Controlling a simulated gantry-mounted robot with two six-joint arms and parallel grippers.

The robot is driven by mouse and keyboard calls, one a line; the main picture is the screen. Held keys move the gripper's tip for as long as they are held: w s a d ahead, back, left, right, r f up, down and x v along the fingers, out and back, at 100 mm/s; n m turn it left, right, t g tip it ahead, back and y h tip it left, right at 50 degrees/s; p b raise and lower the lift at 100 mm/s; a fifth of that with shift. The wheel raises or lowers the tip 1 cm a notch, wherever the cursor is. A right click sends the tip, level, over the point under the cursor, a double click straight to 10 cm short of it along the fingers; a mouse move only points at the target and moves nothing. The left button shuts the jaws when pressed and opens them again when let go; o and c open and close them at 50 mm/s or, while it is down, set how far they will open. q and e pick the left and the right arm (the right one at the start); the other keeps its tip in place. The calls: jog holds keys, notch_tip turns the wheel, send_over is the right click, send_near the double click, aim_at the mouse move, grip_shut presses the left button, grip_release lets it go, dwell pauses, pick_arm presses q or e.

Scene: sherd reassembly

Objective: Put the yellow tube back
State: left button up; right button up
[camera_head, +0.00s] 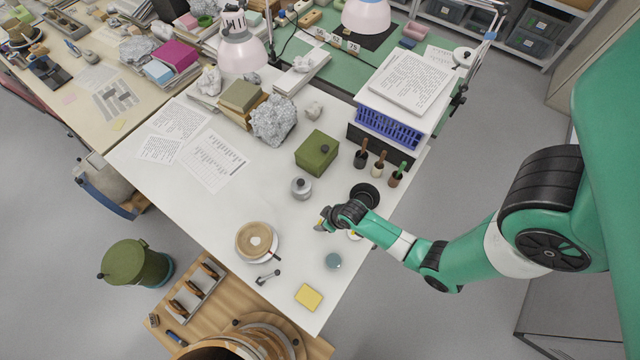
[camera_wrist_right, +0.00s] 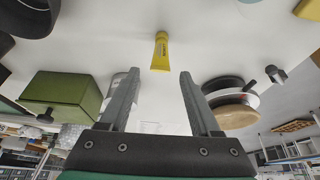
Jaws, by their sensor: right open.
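The yellow tube (camera_wrist_right: 160,52) shows in the right wrist view, on the white table just beyond the gap between my fingers. In the head view a small yellow part of it (camera_head: 319,226) shows at the end of my right gripper (camera_head: 328,216), and the rest is hidden by the gripper. My right gripper is open with nothing between its fingers; both fingers also show in the right wrist view (camera_wrist_right: 159,76). My left gripper is not in view.
A green box (camera_head: 316,152), a silver pot (camera_head: 301,187) and a bowl (camera_head: 256,241) stand around the gripper. A black round dish (camera_head: 365,194), a grey-blue disc (camera_head: 333,261) and a yellow block (camera_head: 308,296) are near the table's right edge. Papers (camera_head: 212,158) lie at left.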

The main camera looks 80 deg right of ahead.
pick_arm(q)
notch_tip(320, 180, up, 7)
jog(key=p, duration=0.5)
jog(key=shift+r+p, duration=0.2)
jog(key=shift+p, duration=0.1)
pick_arm(e)
jog(key=v, duration=0.8)
jog(key=shift+r, duration=0.1)
